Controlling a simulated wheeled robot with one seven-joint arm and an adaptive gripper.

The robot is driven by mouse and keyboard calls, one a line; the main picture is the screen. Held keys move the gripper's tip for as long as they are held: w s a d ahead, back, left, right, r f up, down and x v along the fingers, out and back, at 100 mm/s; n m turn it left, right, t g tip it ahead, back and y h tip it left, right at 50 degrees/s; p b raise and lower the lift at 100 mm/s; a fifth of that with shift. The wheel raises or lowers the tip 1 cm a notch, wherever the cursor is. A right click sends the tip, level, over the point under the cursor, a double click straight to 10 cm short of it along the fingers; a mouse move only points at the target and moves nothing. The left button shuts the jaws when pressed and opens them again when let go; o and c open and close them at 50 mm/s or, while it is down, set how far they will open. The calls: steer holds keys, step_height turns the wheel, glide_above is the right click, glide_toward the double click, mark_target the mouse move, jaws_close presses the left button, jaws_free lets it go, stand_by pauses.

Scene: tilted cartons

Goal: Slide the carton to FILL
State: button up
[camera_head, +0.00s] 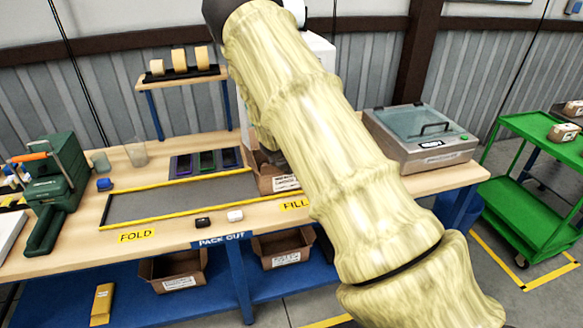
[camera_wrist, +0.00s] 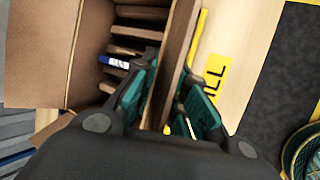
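The brown carton (camera_head: 282,183) stands on the bench just behind the yellow FILL label (camera_head: 294,205), partly hidden by my arm. In the wrist view the open carton (camera_wrist: 52,45) shows at the upper left, with several brown pieces and a blue-and-white item inside. My gripper (camera_wrist: 170,90) straddles the carton's near wall, one teal-padded finger inside and the other outside. The fingers close in on the wall and appear shut on it. The FILL label (camera_wrist: 216,75) lies just right of that wall. In the head view my arm hides the gripper.
A grey area edged with yellow strips (camera_head: 170,198) lies left of the carton, with the FOLD label (camera_head: 137,237) before it. Small black and white items (camera_head: 235,215) lie at its front edge. A sealing machine (camera_head: 420,137) stands right. Dark trays (camera_head: 207,162) lie behind.

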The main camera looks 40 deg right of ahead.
steer(key=shift+o, duration=0.6)
steer(key=shift+a+r, duration=0.1)
steer(key=v, duration=1.1)
steer(key=shift+s+r, duration=0.15)
steer(key=shift+r, duration=0.15)
steer(key=shift+a, duration=0.15)
